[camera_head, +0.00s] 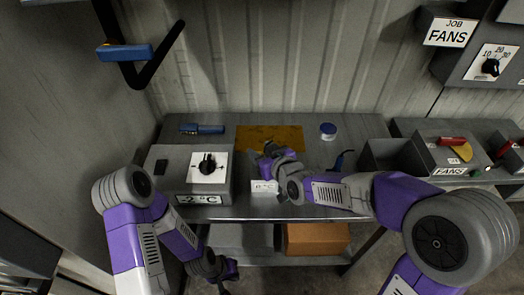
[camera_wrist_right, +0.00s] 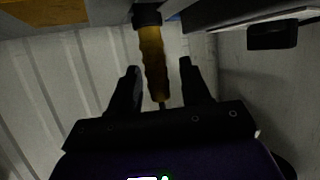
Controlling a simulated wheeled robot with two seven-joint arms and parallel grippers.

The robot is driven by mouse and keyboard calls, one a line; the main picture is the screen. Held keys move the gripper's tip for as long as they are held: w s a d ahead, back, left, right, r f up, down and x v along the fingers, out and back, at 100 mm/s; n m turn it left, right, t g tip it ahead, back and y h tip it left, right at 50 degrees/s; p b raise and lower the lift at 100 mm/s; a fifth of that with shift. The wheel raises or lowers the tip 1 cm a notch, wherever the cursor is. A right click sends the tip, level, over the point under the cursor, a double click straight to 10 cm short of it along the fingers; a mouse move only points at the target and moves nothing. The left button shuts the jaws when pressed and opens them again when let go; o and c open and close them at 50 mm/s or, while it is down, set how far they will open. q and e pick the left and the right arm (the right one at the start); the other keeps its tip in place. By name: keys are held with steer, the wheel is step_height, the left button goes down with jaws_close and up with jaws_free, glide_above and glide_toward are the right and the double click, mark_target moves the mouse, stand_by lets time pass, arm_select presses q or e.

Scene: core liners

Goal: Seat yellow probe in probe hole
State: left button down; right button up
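The yellow probe (camera_wrist_right: 153,62) shows in the right wrist view, with a yellow grip and a black collar at its upper end. My right gripper (camera_wrist_right: 160,68) is open, one dark finger on each side of the grip, with gaps visible. In the head view my right gripper (camera_head: 262,163) is over the table beside the grey box (camera_head: 213,184), which has a dial and a "-2 °C" display. The probe is not distinguishable there, and I cannot make out the probe hole. My left gripper (camera_head: 226,278) hangs low in front of the table; its fingers are unclear.
An orange-brown mat (camera_head: 290,134) lies at the back of the table. A blue tool (camera_head: 201,129) and a blue-lidded tin (camera_head: 328,131) lie to either side. A cardboard box (camera_head: 317,238) is on the lower shelf. Grey bins (camera_head: 393,157) stand at right.

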steer(key=shift+r, duration=0.25)
steer(key=p+v, duration=0.2)
steer(key=v, duration=1)
steer(key=shift+p, duration=0.3)
